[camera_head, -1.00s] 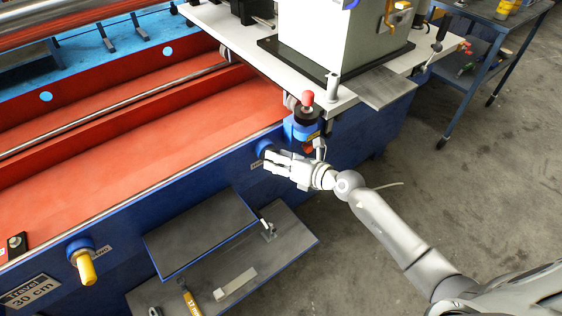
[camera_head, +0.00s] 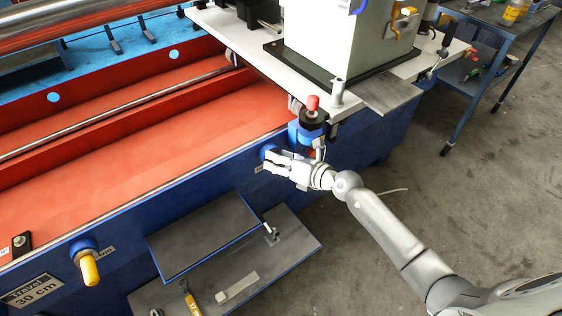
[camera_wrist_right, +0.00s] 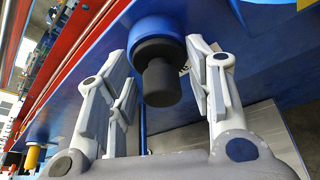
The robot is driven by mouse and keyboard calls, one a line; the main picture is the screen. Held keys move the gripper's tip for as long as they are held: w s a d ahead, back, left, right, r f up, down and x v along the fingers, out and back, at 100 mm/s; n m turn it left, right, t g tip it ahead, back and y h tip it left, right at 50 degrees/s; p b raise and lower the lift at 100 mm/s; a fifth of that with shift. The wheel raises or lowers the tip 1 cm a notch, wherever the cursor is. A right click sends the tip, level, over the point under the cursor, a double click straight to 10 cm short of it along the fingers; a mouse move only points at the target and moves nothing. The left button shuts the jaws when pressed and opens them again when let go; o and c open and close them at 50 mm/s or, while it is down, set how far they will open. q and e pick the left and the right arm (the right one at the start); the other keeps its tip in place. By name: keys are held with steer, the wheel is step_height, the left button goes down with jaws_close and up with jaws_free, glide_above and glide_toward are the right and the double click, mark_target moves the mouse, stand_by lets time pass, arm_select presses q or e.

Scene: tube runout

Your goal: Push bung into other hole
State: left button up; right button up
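A blue round collar (camera_head: 268,151) sits on the blue side wall of the machine, close to my right gripper (camera_head: 268,162). In the right wrist view, a black stepped cylindrical bung (camera_wrist_right: 161,82) sticks out of this blue collar (camera_wrist_right: 155,22). My right gripper (camera_wrist_right: 163,55) is open, its fingers on either side of the black bung with visible gaps. A yellow bung (camera_head: 89,270) sits in a second blue collar (camera_head: 83,247) further left along the wall. It also shows in the right wrist view (camera_wrist_right: 32,158). My left gripper is out of view.
A red-topped knob (camera_head: 312,103) on a blue bracket stands just above my right gripper, at the corner of a white table (camera_head: 230,38). A dark step (camera_head: 205,235) and a lower shelf (camera_head: 290,250) jut out below the collars. A blue cart (camera_head: 480,65) stands at upper right.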

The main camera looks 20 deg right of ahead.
steer(key=shift+o, duration=1.3)
steer(key=shift+s+d, duration=0.15)
steer(key=shift+s, duration=0.05)
steer(key=v, duration=1.1)
steer(key=shift+s, duration=0.25)
steer(key=shift+d, duration=0.1)
